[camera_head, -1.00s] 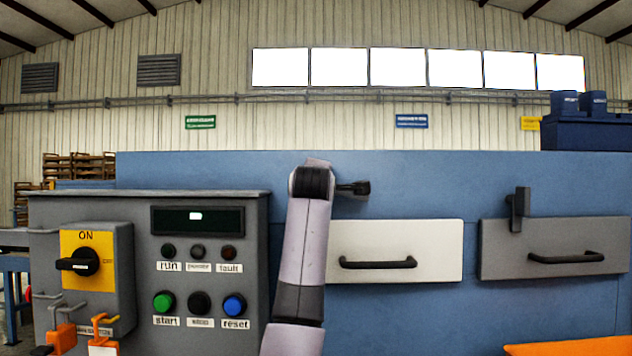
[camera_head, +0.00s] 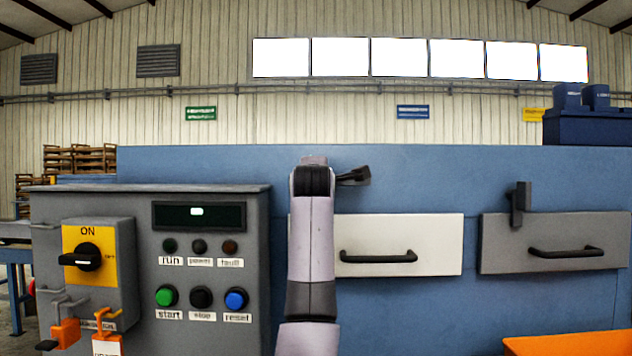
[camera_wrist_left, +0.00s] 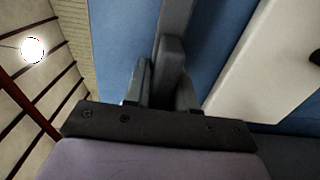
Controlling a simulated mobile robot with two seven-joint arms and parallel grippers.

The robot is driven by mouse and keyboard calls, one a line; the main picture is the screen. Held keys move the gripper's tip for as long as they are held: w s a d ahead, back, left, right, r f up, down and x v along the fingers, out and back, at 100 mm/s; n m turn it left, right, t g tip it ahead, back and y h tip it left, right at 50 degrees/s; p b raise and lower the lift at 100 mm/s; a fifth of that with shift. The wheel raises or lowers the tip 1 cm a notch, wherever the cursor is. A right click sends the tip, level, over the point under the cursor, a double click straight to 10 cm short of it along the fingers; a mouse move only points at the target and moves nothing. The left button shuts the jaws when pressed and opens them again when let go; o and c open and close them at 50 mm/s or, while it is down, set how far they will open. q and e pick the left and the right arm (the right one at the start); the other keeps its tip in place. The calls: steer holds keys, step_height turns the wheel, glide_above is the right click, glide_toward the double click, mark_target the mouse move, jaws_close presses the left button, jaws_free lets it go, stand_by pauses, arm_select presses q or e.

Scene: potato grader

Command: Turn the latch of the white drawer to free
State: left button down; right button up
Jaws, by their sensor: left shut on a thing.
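The white drawer (camera_head: 400,240) is closed in the blue machine front, with a dark bar handle (camera_head: 378,257). Its dark latch (camera_head: 356,175) shows above the drawer's left part, lying near level with its right end tilted slightly up. My left arm rises in front of the drawer's left end, and its wrist hides the latch's left part and the fingers in the head view. In the left wrist view my left gripper (camera_wrist_left: 160,88) is shut on the grey latch lever (camera_wrist_left: 174,28), close to the blue panel. The white drawer front also shows there (camera_wrist_left: 265,65). My right gripper is not in view.
A grey drawer (camera_head: 555,243) at the right has an upright latch (camera_head: 519,204). A control box (camera_head: 200,260) with buttons and an ON switch (camera_head: 87,257) stands left of my arm. An orange thing (camera_head: 570,344) lies at the lower right.

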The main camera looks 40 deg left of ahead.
arm_select(q)
steer(key=c, duration=1.1)
jaws_free()
steer(key=shift+a+f, duration=0.1)
steer(key=shift+s, duration=0.1)
steer(key=b+v, duration=0.2)
steer(key=v, duration=0.5)
